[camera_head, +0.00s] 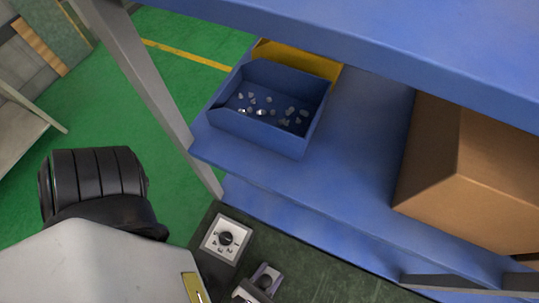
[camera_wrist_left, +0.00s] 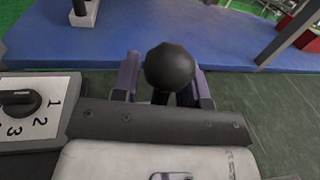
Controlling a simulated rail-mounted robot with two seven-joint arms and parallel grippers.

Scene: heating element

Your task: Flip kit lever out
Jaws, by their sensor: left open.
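The kit lever shows as a round black ball knob (camera_wrist_left: 169,67) on a short dark stem in the left wrist view. In the head view the small dark knob (camera_head: 264,282) is at the bottom edge, partly hidden by my gripper. My left gripper (camera_wrist_left: 164,82) is open, with one grey-purple finger on each side of the knob. I cannot tell whether the fingers touch it. In the head view my left gripper (camera_head: 259,284) shows only in part, low in the picture. My right gripper is in neither view.
A white dial plate with a black knob (camera_head: 225,238) is beside the lever; it also shows in the wrist view (camera_wrist_left: 18,103). A blue shelf (camera_head: 360,140) holds a blue bin (camera_head: 262,137) of small pieces and a brown box (camera_head: 470,175). A grey post (camera_head: 150,85) stands left.

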